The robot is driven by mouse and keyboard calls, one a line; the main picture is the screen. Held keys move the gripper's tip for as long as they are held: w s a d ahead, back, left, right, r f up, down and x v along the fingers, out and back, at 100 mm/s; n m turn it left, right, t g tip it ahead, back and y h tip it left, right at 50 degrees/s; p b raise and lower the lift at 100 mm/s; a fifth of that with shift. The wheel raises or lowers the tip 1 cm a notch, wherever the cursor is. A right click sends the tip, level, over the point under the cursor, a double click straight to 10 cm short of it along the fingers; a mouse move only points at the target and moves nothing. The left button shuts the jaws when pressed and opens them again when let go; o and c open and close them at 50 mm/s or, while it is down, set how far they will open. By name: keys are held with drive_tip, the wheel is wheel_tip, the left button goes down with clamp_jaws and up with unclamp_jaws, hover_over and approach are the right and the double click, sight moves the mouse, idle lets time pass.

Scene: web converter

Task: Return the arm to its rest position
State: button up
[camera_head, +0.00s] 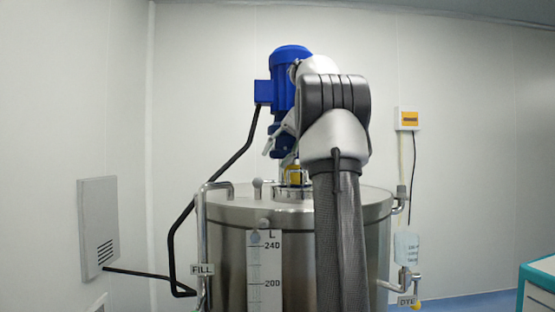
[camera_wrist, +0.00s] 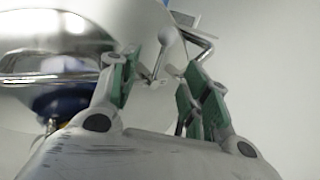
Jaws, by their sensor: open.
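My arm rises in front of the steel tank (camera_head: 225,255) in the head view, bent at a grey joint with its far part reaching away over the tank lid (camera_head: 240,212). My gripper (camera_wrist: 160,72) shows in the wrist view with its two green-padded fingers apart. In the head view the gripper is mostly hidden behind my arm.
A blue motor (camera_head: 288,65) stands above the lid, close to my arm. A black cable (camera_head: 215,180) runs down its left side. A bent pipe (camera_head: 202,225) rises at the tank's left. A teal-and-white cabinet (camera_head: 538,285) is at the lower right.

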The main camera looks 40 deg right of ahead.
idle(0.3)
drive_tip(key=s+a+f+n+h, duration=0.1)
drive_tip(key=s+a+f, duration=0.3)
drive_tip(key=a, duration=0.2)
drive_tip(key=s+a+f+n+h, duration=0.1)
drive_tip(key=s+a+f+h, duration=0.1)
drive_tip(key=s+a+f, duration=0.3)
drive_tip(key=s+a+f+n+h, duration=0.1)
drive_tip(key=s+a+f+n, duration=0.1)
drive_tip(key=s+f, duration=0.4)
drive_tip(key=s+a+f+n+h, duration=0.1)
drive_tip(key=s+f, duration=0.5)
drive_tip(key=f, duration=0.6)
drive_tip(key=shift+s+a+n+t+h, duration=0.15)
drive_tip(key=shift+a+n+t+h, duration=0.2)
drive_tip(key=shift+a+n, duration=0.4)
drive_tip(key=shift+d, duration=0.1)
drive_tip(key=shift+d, duration=0.25)
